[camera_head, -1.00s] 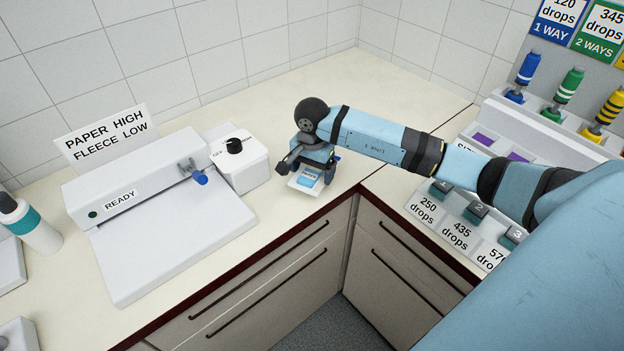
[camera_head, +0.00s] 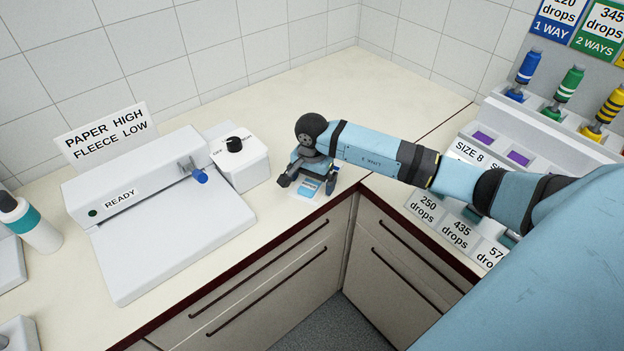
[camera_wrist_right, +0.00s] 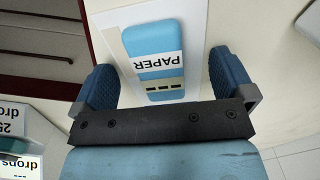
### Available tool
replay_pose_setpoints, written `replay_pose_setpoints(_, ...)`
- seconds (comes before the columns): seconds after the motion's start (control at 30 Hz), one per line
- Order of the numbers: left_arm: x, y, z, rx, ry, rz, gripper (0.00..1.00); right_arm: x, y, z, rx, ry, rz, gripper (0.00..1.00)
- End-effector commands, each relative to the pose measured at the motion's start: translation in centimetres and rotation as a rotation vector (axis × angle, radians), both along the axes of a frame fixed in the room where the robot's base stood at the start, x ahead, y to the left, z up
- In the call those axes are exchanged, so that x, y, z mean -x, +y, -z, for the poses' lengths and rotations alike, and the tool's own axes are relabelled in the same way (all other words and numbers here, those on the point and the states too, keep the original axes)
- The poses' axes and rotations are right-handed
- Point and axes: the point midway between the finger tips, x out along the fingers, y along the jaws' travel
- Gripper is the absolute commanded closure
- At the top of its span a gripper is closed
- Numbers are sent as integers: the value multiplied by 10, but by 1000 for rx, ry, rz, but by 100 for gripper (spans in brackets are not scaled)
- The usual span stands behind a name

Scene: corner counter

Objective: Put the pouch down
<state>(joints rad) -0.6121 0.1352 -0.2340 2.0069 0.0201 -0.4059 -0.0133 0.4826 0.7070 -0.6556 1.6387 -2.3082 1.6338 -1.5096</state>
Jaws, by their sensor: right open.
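The pouch (camera_head: 309,187) is a flat white packet with a blue panel, lying at the counter's front edge near the inner corner. In the right wrist view its blue panel (camera_wrist_right: 150,45) carries a PAPER label and a row of dark marks. My right gripper (camera_head: 308,183) is over the pouch, partly covering it in the head view. In the right wrist view the gripper (camera_wrist_right: 164,80) is open, one blue finger on each side of the blue panel, with gaps between. My left gripper is not in view.
A white sealer (camera_head: 150,230) marked READY stands left of the pouch, with a dial box (camera_head: 243,170) close to the gripper. On the right are a drops rack (camera_head: 440,222) and colored bottles (camera_head: 568,86). The counter behind the gripper (camera_head: 370,85) is clear.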

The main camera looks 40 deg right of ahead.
Motion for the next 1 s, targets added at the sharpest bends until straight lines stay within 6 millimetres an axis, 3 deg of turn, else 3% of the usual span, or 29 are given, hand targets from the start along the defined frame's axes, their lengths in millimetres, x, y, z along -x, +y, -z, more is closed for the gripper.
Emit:
replay_pose_setpoints(0.17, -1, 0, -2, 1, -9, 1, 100, -1, -1, -21, 2, -5, -1, 0)
replay_pose_setpoints(0.6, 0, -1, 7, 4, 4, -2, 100, 0, 0, -108, 1, -2, -1, 0)
replay_pose_setpoints(0.8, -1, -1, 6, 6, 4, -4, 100, 0, 0, -121, 0, 0, 0, 0)
replay_pose_setpoints(1.0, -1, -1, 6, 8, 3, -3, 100, 0, 0, -123, 0, 1, 0, 0)
